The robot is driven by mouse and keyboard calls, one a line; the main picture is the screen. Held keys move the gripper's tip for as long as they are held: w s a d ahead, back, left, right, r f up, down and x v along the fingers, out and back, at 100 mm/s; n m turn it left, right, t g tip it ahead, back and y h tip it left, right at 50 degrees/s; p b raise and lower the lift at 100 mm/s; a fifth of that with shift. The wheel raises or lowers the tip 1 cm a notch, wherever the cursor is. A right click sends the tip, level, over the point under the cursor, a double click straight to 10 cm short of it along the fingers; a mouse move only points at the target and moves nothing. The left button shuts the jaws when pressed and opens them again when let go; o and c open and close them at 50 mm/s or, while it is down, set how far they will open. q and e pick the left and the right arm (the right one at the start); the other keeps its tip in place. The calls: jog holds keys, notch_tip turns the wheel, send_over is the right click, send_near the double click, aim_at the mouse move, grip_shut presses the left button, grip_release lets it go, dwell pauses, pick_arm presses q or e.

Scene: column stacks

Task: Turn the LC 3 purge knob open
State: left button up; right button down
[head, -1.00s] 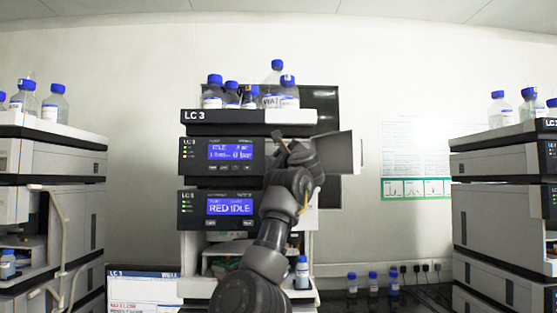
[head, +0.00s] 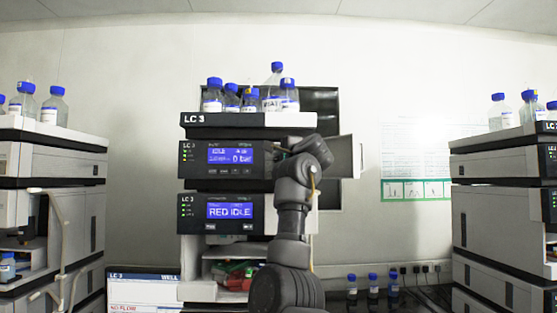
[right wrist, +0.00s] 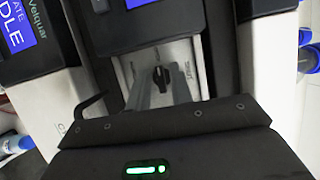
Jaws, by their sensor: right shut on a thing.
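The LC 3 stack stands in the middle of the head view, with its name on the top tray (head: 240,119). The purge knob (right wrist: 162,77) is small and black, on a pale recessed panel in the right wrist view. Lettering beside it is partly legible; I cannot tell which setting it points to. My right gripper (right wrist: 161,82) has its grey fingers on either side of the knob and is shut on it. In the head view my right wrist and arm hide the knob and fingertips. My left gripper is out of view.
Several blue-capped bottles (head: 231,97) stand on top of LC 3. A grey panel (head: 346,157) sticks out at its right. Similar stacks stand at left (head: 50,165) and right (head: 500,165). Small bottles (head: 373,285) stand on the bench to the right.

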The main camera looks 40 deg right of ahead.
dwell(0.5)
jog(key=c, duration=1.5)
grip_release()
jog(key=shift+a, duration=0.1)
jog(key=shift+c, duration=0.2)
jog(key=shift+s+f+b, duration=0.15)
jog(key=shift+s+b, duration=0.25)
jog(key=b+v, duration=0.4)
jog(key=v, duration=0.6)
jog(key=shift+w+a, duration=0.1)
